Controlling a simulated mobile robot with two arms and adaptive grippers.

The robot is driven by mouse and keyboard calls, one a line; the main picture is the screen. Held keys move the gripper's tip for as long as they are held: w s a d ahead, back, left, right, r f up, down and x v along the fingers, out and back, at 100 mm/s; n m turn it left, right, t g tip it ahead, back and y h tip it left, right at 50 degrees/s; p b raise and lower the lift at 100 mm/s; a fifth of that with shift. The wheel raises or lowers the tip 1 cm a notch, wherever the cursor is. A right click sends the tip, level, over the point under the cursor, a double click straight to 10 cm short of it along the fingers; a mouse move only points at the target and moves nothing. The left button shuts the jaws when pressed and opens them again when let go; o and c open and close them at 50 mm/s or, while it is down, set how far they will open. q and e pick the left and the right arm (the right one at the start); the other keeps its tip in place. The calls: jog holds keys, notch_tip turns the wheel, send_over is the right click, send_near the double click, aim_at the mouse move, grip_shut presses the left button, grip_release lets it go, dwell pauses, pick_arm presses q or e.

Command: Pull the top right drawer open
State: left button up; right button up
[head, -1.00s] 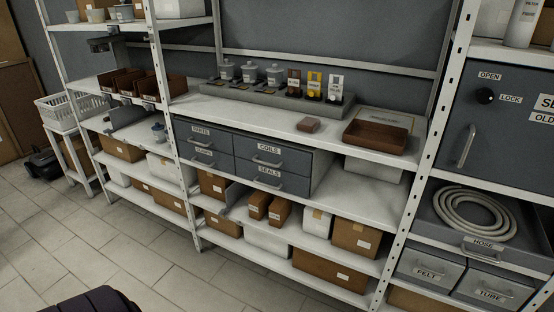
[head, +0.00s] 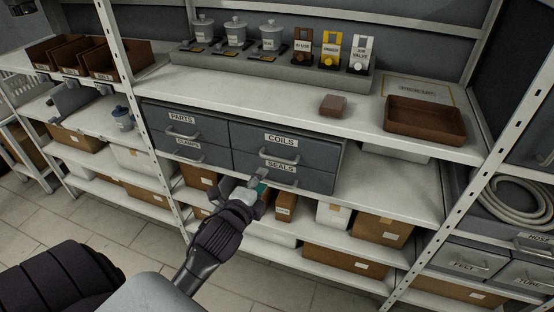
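The top right drawer (head: 301,142) is a grey drawer labelled COILS, with a bar handle (head: 279,158). It is shut, flush with the drawers beside it. My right gripper is not in view.
Drawers labelled PARTS (head: 185,122) and CLAMPS (head: 190,151) are at the left. Cardboard boxes (head: 381,229) fill the lower shelves. A rack post (head: 136,110) stands left.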

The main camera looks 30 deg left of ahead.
pick_arm(q)
send_near(278, 158)
jog(key=w, duration=0.2)
jog(key=x, duration=0.4)
jog(key=f+x, duration=0.1)
jog(key=x, duration=0.2)
jog(key=shift+s+a, duration=0.2)
jog(key=shift+w, duration=0.35)
jog(key=shift+w+a+f, duration=0.15)
jog(key=shift+w, duration=0.3)
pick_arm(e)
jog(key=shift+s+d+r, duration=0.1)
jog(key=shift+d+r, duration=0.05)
pick_arm(q)
grip_shut()
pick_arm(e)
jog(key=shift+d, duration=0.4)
